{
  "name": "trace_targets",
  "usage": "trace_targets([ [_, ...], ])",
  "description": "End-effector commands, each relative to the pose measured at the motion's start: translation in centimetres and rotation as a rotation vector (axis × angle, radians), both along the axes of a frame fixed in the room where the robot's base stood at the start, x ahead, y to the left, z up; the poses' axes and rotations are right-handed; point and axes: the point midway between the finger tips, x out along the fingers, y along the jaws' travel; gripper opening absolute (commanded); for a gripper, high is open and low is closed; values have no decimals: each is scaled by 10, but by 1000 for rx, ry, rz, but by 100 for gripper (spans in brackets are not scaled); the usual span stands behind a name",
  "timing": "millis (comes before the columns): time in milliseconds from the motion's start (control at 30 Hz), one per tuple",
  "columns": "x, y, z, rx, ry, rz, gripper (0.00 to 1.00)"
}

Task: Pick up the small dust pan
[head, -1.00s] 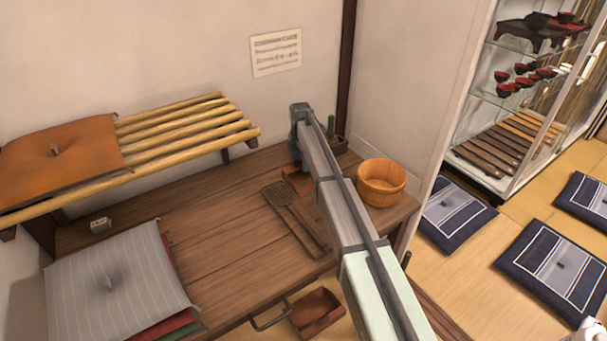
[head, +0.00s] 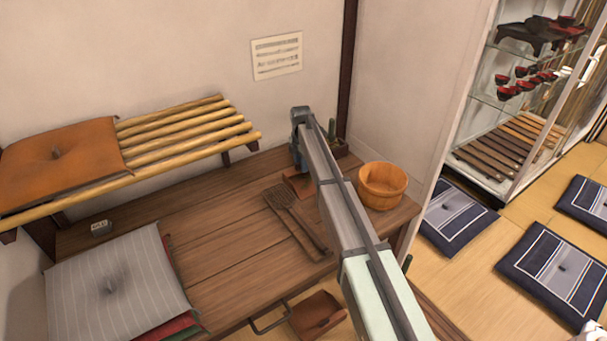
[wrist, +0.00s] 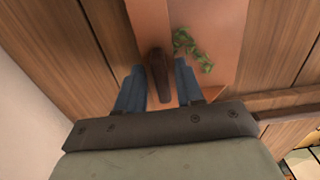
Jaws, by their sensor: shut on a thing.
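The small dust pan is a flat reddish-brown pan with a dark handle. In the wrist view its pan (wrist: 208,30) lies ahead of my gripper (wrist: 160,72), and its dark handle (wrist: 159,75) stands between the two blue fingers. My gripper is shut on this handle. In the head view a reddish-brown part of the pan (head: 296,186) shows on the wooden table, left of my arm, which hides the rest. I cannot tell whether it touches the table.
A wooden bucket (head: 382,186) stands right of my arm, a small potted plant (head: 338,147) behind. A brown tray-like thing (head: 316,312) is below the front edge. Cushions (head: 118,285) lie left.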

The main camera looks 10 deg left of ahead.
Motion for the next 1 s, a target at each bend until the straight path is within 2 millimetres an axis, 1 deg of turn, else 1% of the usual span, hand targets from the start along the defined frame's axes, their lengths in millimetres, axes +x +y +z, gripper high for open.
trace_targets([
  [133,0,0,4,1,-1,0,6],
  [233,0,0,14,1,-1,0,6],
  [600,0,0,76,0,-1,0,6],
  [1000,1,0,120,1,-1,0,6],
])
